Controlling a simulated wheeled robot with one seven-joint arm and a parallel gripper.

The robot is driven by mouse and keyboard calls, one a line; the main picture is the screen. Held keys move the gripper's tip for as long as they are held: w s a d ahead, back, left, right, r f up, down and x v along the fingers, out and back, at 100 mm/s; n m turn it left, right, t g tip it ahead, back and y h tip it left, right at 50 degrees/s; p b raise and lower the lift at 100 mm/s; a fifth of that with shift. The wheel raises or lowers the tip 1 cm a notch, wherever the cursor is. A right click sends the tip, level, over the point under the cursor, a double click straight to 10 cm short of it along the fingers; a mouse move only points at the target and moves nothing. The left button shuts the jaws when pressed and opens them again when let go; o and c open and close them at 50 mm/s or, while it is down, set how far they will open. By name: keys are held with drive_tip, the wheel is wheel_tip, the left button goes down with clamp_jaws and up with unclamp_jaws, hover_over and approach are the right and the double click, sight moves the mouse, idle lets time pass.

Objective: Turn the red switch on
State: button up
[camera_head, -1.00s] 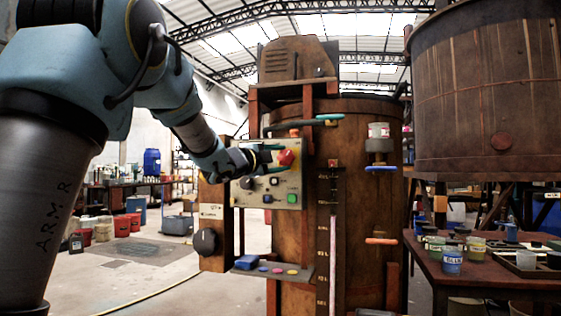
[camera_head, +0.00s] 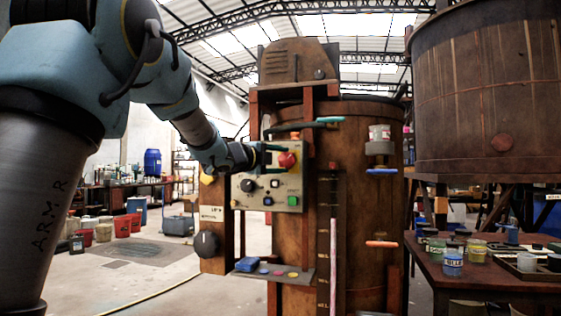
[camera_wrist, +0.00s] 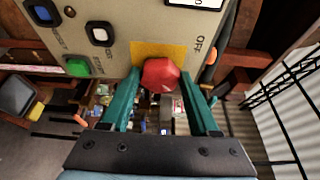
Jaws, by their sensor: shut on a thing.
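The red switch (camera_head: 287,160) is a faceted red knob on a yellow plate at the upper right of a pale control panel (camera_head: 242,190). In the wrist view the red switch (camera_wrist: 160,74) sits between the teal fingertips of my gripper (camera_wrist: 161,75), one finger on each side of it. The gripper is shut on the knob. The word OFF shows on the panel beside the knob in the wrist view. In the head view my gripper (camera_head: 281,158) reaches the knob from the left, and its fingers partly cover the panel's upper part.
The panel also carries a black knob (camera_head: 248,185), a green button (camera_head: 292,201) and a blue button (camera_head: 268,201). A small shelf (camera_head: 290,276) juts out below. A teal-handled lever (camera_head: 329,120) is just above. A table with paint pots (camera_head: 452,265) stands at right.

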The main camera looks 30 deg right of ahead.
drive_tip(key=o, duration=1.4)
drive_tip(key=shift+a, duration=0.1)
drive_tip(key=b+v, duration=0.1)
drive_tip(key=v, duration=0.9)
drive_tip(key=shift+s+a, duration=0.15)
drive_tip(key=shift+a, duration=0.1)
